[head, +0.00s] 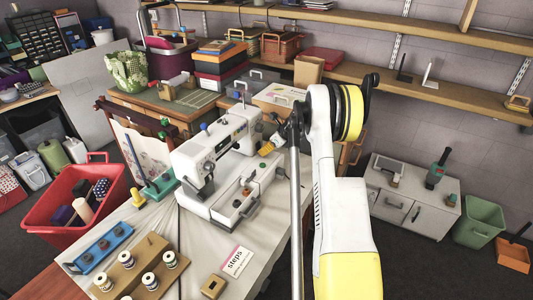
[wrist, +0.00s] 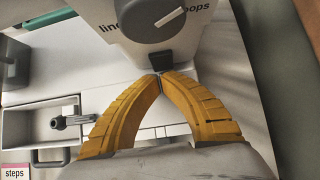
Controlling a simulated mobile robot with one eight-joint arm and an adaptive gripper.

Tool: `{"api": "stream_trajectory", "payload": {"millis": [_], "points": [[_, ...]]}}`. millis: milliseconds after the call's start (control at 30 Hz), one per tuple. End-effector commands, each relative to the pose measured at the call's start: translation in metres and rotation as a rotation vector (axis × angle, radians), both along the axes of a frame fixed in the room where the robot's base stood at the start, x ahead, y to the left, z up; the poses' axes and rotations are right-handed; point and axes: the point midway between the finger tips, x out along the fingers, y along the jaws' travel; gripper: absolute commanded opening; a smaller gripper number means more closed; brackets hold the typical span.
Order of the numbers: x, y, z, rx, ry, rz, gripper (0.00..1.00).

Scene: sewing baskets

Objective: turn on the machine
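The white sewing machine (head: 205,150) stands on the light tabletop, with small coloured buttons on its base. In the wrist view its body (wrist: 115,12) fills the top, with a grey dial (wrist: 158,18) and partly hidden lettering. A small black part (wrist: 160,62) sits on the machine below the dial; I cannot tell whether it is a switch. My gripper's yellow fingers (wrist: 160,75) meet at the tips right by this black part, with nothing seen held between them. Whether they touch it is unclear. In the head view my gripper (head: 267,147) is at the machine's right end.
A "steps" card (head: 237,262) lies on the tabletop in front of the machine. A wooden spool holder (head: 140,268), a blue tray (head: 103,248) and a red basket (head: 50,205) are at the left. A green table (head: 190,104) with boxes stands behind.

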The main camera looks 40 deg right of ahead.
Motion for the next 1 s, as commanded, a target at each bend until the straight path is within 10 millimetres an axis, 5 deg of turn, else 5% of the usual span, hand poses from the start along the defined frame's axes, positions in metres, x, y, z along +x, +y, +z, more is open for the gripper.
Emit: {"api": "stream_trajectory", "payload": {"millis": [333, 1000], "points": [[0.01, 0.003, -0.008, -0.001, 0.0, 0.001, 0.0], [0.009, 0.003, 0.011, 0.0, -0.001, 0.0, 0.0]]}}
